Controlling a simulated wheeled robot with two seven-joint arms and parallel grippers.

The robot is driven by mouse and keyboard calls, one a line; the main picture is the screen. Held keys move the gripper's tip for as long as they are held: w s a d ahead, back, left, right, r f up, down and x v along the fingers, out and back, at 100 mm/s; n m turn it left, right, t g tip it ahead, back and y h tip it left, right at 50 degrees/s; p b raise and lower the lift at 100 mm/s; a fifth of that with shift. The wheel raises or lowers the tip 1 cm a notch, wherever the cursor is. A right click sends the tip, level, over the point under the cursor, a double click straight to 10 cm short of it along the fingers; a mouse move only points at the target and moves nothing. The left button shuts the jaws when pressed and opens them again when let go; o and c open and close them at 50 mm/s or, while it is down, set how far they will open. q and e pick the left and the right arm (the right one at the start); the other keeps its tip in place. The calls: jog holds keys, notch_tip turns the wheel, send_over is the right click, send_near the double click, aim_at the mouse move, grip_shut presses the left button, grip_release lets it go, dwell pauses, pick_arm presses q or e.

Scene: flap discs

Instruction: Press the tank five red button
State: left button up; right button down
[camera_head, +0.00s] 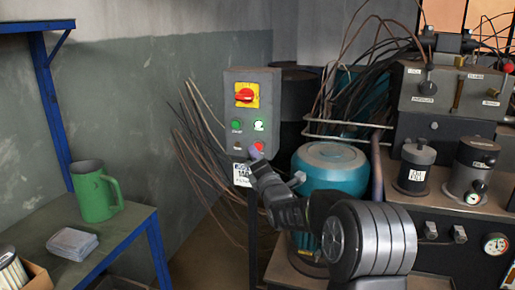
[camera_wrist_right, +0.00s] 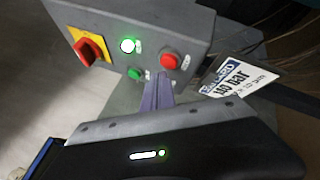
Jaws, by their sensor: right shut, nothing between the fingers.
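A grey control box (camera_head: 226,85) stands left of centre in the head view. Its red button (camera_head: 259,146) is at the lower right of its face and also shows whole in the right wrist view (camera_wrist_right: 170,61). My right gripper (camera_head: 254,154) is shut and empty, its fingertips close beside the red button. In the right wrist view the closed fingertips (camera_wrist_right: 160,78) lie just below and slightly left of the button. I cannot tell whether they touch the box. My left gripper is not in view.
The box also carries a red-on-yellow rotary switch (camera_head: 245,95), a lit button (camera_head: 258,125) and a green button (camera_head: 236,124). A white sign (camera_head: 241,175) hangs below. A teal tank (camera_head: 330,165) stands to the right; a blue-framed table with a green jug (camera_head: 93,193) is left.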

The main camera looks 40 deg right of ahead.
jog(key=shift+w+d, duration=0.1)
jog(key=shift+d, duration=0.1)
jog(key=shift+w+d+b, duration=0.15)
jog(key=shift+b, duration=0.15)
jog(key=shift+w+d, duration=0.25)
jog(key=shift+d, duration=0.2)
dwell(0.6)
jog(key=shift+a+b, duration=0.1)
jog(key=shift+b, duration=0.2)
jog(key=shift+s+a+b, duration=0.3)
jog(key=shift+s+a, duration=0.2)
jog(key=shift+a, duration=0.15)
jog(key=shift+a, duration=0.1)
